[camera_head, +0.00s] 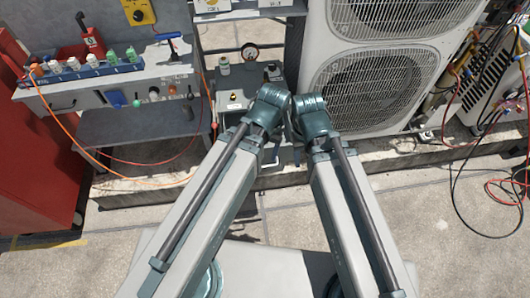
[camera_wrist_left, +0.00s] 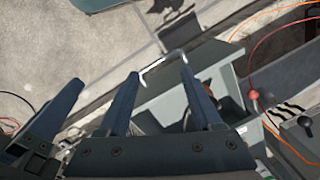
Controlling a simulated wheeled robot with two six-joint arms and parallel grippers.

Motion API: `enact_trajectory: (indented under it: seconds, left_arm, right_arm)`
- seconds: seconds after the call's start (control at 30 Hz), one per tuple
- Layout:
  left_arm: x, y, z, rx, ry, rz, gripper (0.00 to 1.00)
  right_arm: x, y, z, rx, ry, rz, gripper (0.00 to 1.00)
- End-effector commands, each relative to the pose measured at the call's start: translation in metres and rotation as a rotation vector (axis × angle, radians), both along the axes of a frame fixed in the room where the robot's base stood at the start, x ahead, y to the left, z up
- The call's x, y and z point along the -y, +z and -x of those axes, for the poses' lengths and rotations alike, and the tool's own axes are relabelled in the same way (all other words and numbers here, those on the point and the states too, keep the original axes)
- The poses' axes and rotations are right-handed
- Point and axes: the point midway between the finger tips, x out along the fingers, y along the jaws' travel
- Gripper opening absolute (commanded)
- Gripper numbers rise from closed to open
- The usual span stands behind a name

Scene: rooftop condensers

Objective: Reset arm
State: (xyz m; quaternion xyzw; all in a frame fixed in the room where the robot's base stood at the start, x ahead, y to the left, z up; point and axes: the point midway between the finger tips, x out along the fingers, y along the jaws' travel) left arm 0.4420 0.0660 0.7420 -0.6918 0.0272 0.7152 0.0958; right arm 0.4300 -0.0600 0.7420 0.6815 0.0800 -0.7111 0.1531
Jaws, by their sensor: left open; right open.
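My left arm's wrist (camera_head: 268,100) and my right arm's wrist (camera_head: 311,115) are side by side in the head view, in front of the grey bench and the condenser. Their fingertips are hidden there behind my arms. In the left wrist view my left gripper (camera_wrist_left: 160,68) is open, with its two dark fingers apart. A pale bar handle (camera_wrist_left: 162,66) shows between the fingertips; I cannot tell how far below them it is. A similar dark finger (camera_wrist_left: 52,112) at the left of that view looks like part of my right gripper.
A white condenser unit (camera_head: 377,90) stands behind at the right. A grey bench with a blue valve rack (camera_head: 88,70) is at the left, beside a red cabinet (camera_head: 30,150). Orange and red hoses (camera_head: 88,150) hang from the bench. Loose cables (camera_head: 490,190) lie at the right.

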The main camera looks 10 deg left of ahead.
Motion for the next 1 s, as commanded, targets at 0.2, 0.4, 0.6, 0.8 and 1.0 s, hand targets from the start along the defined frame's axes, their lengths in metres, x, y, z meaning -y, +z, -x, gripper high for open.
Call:
enact_trajectory:
  seconds: [0.2,0.4,0.6,0.8,1.0]
  left_arm:
    - [0.005,0.000,0.013,-0.017,-0.156,-0.007,0.66]
    - [0.006,0.000,0.012,-0.016,-0.159,-0.006,0.66]
    - [0.006,0.009,0.012,-0.016,-0.157,-0.006,0.66]
    - [0.005,0.047,0.012,-0.016,-0.156,-0.005,0.66]
    - [0.005,0.104,0.012,-0.016,-0.156,-0.005,0.66]
  right_arm:
    - [0.000,0.000,0.000,0.000,0.000,0.000,0.50]
    - [0.000,0.000,0.000,0.000,0.000,0.000,0.50]
    - [0.000,0.009,0.000,0.000,0.000,0.000,0.50]
    - [0.000,0.047,0.000,0.000,0.000,0.000,0.50]
    - [0.000,0.104,0.000,0.000,-0.001,0.000,0.50]
